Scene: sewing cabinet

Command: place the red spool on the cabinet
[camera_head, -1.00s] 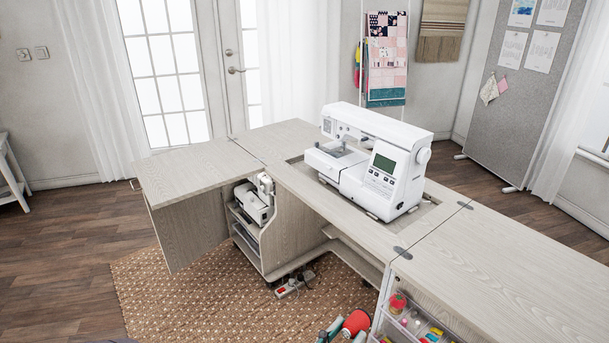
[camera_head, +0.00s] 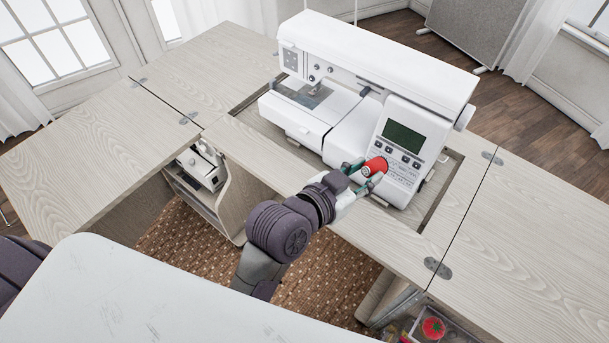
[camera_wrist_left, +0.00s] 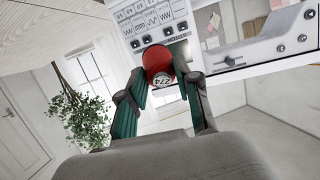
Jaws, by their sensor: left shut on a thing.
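The red spool (camera_head: 375,166) is held between the fingers of my left gripper (camera_head: 367,172), in front of the sewing machine's control panel. In the left wrist view the spool (camera_wrist_left: 158,62) sits between the two green fingertips of the left gripper (camera_wrist_left: 160,78), with a pale end marked 274 facing the camera. The pale wood cabinet (camera_head: 400,235) lies below and around the gripper. I cannot tell the gap between spool and cabinet top. My right gripper is not in view.
The white sewing machine (camera_head: 345,120) stands in the cabinet's recess, close behind the spool. The cabinet's right leaf (camera_head: 540,240) and left leaf (camera_head: 90,160) are bare. A drawer at the bottom right holds a red round item (camera_head: 433,327).

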